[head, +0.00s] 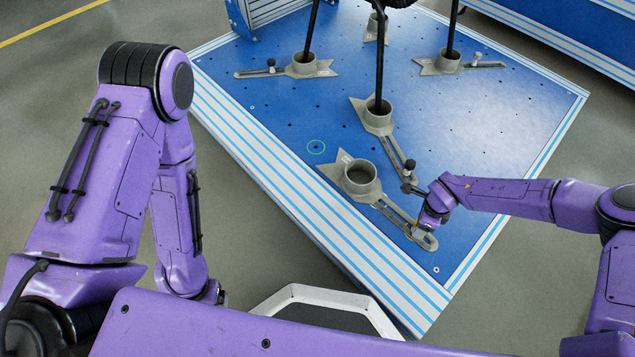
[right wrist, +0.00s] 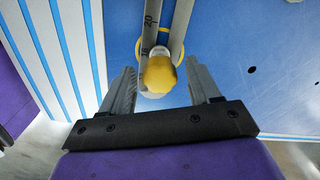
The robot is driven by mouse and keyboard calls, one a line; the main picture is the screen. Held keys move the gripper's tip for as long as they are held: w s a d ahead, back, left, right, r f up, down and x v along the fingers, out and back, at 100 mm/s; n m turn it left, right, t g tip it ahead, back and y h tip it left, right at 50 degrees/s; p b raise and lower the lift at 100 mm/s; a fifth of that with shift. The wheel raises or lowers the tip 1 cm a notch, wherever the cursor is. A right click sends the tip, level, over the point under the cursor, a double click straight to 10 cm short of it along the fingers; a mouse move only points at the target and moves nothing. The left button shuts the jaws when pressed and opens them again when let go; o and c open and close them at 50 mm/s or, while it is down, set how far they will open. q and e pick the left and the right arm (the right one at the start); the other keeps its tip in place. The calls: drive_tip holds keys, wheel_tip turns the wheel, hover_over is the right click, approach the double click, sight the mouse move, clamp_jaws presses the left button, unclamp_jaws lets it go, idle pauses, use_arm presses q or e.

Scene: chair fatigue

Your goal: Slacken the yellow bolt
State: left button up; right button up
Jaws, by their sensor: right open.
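The yellow bolt (right wrist: 159,74) shows in the right wrist view, seated in the slot of a grey metal bracket with a printed scale (right wrist: 150,30). In the head view this bracket (head: 358,180) has an empty round cup and a slotted arm on the blue platform. My right gripper (head: 430,217) is over the slotted arm and hides the bolt there. In the right wrist view its fingers (right wrist: 160,80) are open, one on each side of the bolt, with gaps visible. My left arm is folded at the left; its gripper is out of view.
The blue platform (head: 270,110) has striped edges and several small holes. Other cup brackets (head: 376,118) hold dark chair legs (head: 380,60) behind the empty one. Grey floor (head: 260,260) surrounds the platform.

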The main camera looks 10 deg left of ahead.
drive_tip(key=c, duration=0.6)
drive_tip(key=shift+n, duration=1.3)
drive_tip(key=shift+c, duration=0.2)
drive_tip(key=shift+n, duration=0.7)
drive_tip(key=o, duration=0.6)
